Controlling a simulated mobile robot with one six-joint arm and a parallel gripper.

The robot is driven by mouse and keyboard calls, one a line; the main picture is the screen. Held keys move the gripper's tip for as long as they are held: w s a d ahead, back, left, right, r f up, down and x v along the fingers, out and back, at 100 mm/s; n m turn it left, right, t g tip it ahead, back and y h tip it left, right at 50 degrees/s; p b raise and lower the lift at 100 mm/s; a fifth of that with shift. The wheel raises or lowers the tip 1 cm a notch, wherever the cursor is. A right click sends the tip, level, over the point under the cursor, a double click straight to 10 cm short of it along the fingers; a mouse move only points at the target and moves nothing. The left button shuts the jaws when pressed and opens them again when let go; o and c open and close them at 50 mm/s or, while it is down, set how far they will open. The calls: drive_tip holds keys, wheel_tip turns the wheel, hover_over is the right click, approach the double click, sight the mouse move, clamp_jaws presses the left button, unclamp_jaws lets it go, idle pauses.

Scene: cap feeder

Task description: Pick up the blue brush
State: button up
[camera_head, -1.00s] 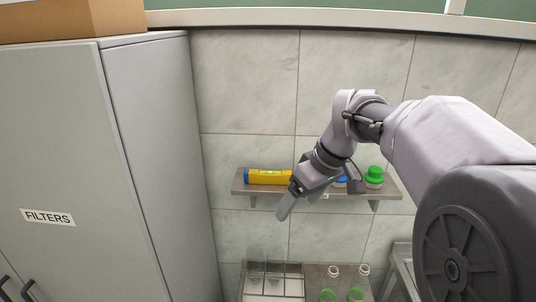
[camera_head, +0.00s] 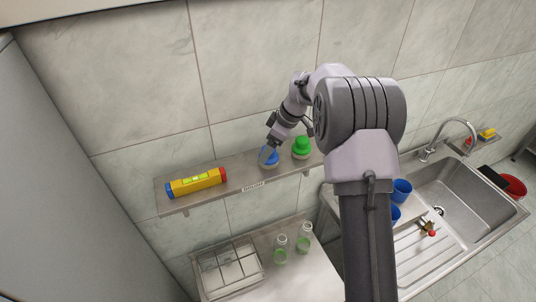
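The blue brush (camera_head: 270,160) stands on a grey wall shelf (camera_head: 240,178), right of the shelf's middle. Its top is partly covered by my gripper (camera_head: 266,152), which points down at it from above. The gripper's fingers are small and seen from behind the arm, so I cannot tell whether they are open, shut or touching the brush. A green brush-like thing (camera_head: 302,148) stands on the shelf just right of the blue one.
A yellow tool (camera_head: 197,182) with blue and red ends lies on the shelf's left. A sink (camera_head: 455,190) with blue cups (camera_head: 401,190) is at right. The shelf between the tool and brush is clear.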

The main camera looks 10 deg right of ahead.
drive_tip(key=p+x, duration=0.1)
drive_tip(key=x, duration=0.2)
drive_tip(key=shift+a+f, duration=0.2)
drive_tip(key=shift+f, duration=0.05)
drive_tip(key=shift+w+f, duration=0.15)
drive_tip(key=shift+w, duration=0.1)
drive_tip(key=shift+s, duration=0.2)
drive_tip(key=c, duration=1.4)
wheel_tip(320, 180, up, 10)
drive_tip(key=shift+w+r+b, duration=0.1)
drive_tip(key=shift+b, duration=0.75)
drive_tip(key=shift+c, duration=0.2)
